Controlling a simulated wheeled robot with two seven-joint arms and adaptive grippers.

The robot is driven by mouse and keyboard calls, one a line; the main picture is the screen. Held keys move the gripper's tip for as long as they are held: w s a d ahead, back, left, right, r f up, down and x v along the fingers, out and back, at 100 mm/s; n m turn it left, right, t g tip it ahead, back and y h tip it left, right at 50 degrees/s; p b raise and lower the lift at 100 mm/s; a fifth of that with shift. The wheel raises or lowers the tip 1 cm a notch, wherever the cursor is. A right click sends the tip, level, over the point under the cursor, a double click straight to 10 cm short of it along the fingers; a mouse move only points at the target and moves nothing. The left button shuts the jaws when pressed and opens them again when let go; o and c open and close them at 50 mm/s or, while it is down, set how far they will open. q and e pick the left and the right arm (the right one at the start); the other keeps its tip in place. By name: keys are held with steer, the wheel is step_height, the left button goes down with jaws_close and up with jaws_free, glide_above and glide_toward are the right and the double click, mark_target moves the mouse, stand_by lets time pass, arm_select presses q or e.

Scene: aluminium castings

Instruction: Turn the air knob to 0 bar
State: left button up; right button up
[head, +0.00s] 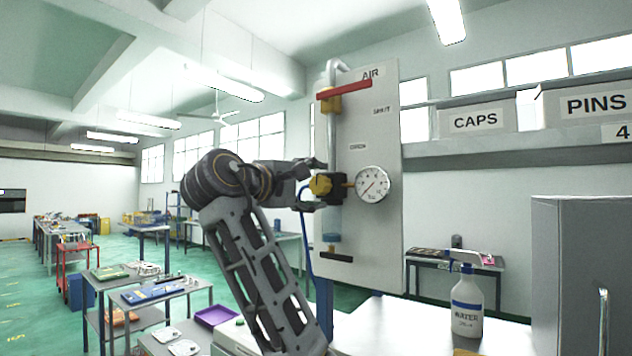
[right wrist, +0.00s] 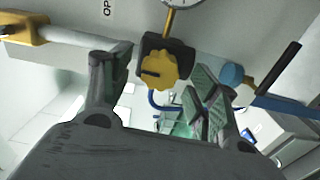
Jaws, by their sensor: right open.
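The yellow air knob (head: 320,185) sits on a black regulator (head: 338,188) on the pale AIR panel (head: 385,120). A round white gauge (head: 373,184) is beside it on the right; its reading is too small to tell surely. My right gripper (head: 312,186) is open at the knob, one finger above and one below in the head view. In the right wrist view, the knob (right wrist: 158,70) shows between the spread fingers (right wrist: 164,64), with a dark slot mark on its face. I cannot tell whether a finger touches it. My left gripper is out of view.
A red lever (head: 344,89) crosses the pipe above the knob. A blue fitting with a black handle (head: 336,256) sits below. A blue hose (head: 304,235) hangs beside the panel. A water bottle (head: 467,305) and a grey cabinet (head: 575,270) stand at right.

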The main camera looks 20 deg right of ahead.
steer(key=shift+x, duration=0.9)
steer(key=shift+c, duration=0.4)
steer(key=c, duration=1)
